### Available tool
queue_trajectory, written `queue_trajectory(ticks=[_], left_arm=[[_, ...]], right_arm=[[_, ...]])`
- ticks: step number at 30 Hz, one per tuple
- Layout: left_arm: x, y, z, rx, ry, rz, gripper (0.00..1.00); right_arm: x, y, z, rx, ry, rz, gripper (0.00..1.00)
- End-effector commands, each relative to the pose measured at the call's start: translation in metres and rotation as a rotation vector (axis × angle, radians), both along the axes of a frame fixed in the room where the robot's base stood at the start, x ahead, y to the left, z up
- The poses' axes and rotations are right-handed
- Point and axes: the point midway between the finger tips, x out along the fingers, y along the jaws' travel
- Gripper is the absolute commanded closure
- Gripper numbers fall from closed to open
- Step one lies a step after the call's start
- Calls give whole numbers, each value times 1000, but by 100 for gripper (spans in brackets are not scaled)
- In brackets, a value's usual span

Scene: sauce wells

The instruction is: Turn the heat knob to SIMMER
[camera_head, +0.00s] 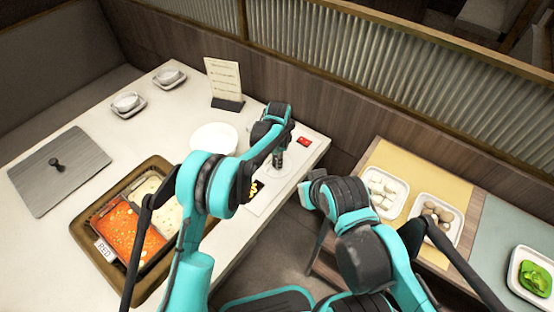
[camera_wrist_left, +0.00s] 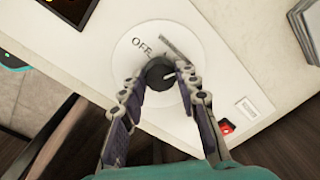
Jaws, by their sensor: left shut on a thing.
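The heat knob (camera_wrist_left: 158,74) is a dark round knob on a pale round dial (camera_wrist_left: 128,50) in the left wrist view. The dial carries the word OFF at its upper left, with a grey mark beside it. A pale pointer line shows on the knob, toward the right. My left gripper (camera_wrist_left: 160,76) is shut on the knob, one finger on each side. In the head view my left gripper (camera_head: 278,160) reaches down to the control panel at the table's right end. No SIMMER label can be read.
A divided pot (camera_head: 160,166) with red and pale broth stands left of my left arm. A white plate (camera_head: 213,138), a menu card (camera_head: 224,84) and a red switch (camera_head: 303,142) are near. A side table at right holds a plate of eggs or mushrooms (camera_head: 455,232).

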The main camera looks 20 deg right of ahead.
Motion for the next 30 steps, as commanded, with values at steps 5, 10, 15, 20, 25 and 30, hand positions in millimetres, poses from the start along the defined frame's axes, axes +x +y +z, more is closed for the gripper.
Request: queue_trajectory(ticks=[5,10,15,20,25,30], left_arm=[[0,0,-1,0,1,-5,98],[-1,0,-1,0,1,-5,98],[0,0,-1,0,1,-4,48],[0,0,0,0,1,-4,48],[0,0,3,0,1,-4,48],[-2,0,27,0,0,-4,48]], right_arm=[[0,0,0,0,0,0,100],[0,0,0,0,0,0,100],[0,0,0,0,0,0,100],[0,0,0,0,0,0,100],[0,0,0,0,0,0,100],[0,0,0,0,0,0,100]])
